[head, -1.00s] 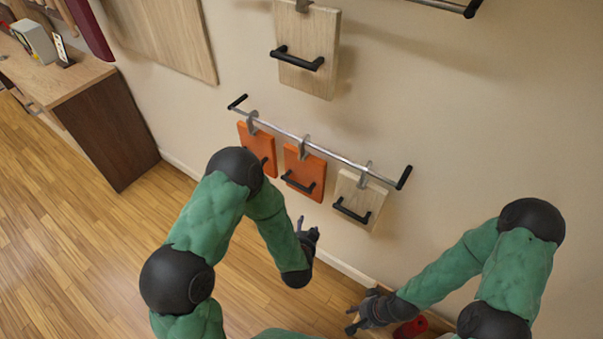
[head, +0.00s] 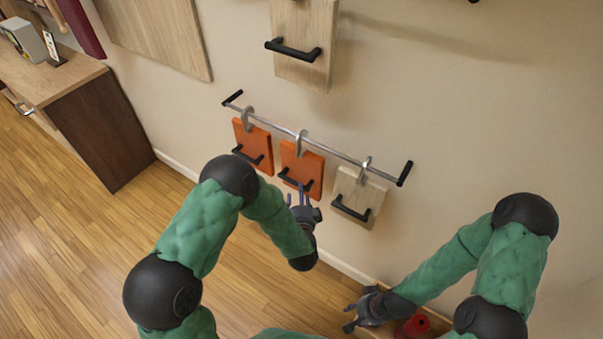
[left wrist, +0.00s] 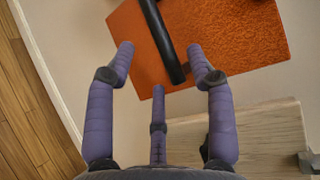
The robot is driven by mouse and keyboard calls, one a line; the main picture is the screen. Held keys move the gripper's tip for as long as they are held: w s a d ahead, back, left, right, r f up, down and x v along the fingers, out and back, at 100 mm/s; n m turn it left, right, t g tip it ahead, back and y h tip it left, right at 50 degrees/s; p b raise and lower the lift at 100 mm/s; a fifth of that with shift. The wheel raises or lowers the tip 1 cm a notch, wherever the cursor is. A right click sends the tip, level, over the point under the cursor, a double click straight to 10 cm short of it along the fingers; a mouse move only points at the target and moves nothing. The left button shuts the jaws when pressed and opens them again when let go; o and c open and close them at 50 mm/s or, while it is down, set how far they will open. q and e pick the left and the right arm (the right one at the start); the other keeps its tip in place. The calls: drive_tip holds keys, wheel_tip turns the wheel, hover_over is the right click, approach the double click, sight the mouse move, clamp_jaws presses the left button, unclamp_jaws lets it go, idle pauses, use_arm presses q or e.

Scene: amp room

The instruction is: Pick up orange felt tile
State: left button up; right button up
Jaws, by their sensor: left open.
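Two orange felt tiles with black bar handles hang by metal hooks from the lower wall rail. The left one (head: 254,139) is clear of my grippers. The middle one (head: 300,160) is just above and behind my left gripper (head: 299,193), whose fingers overlap its lower edge. In the left wrist view the orange tile (left wrist: 245,35) fills the top, and its black handle (left wrist: 161,38) lies between the fingertips of my open left gripper (left wrist: 160,52). Whether the fingers touch the handle cannot be told. My right gripper (head: 352,316) is low down, apart from the tiles, with its fingers spread.
A pale wooden tile (head: 358,196) with a black handle hangs right of the orange ones on the same rail (head: 330,152). A larger wooden tile (head: 303,60) hangs above. A wooden cabinet (head: 95,130) stands at left. A red object (head: 416,325) is near my right gripper.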

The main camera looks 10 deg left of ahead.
sight(298, 170)
use_arm(q)
drive_tip(key=b+x, duration=0.2)
drive_tip(key=x, duration=0.3)
drive_tip(key=shift+r, duration=0.1)
drive_tip(key=shift+c, duration=0.3)
clamp_jaws()
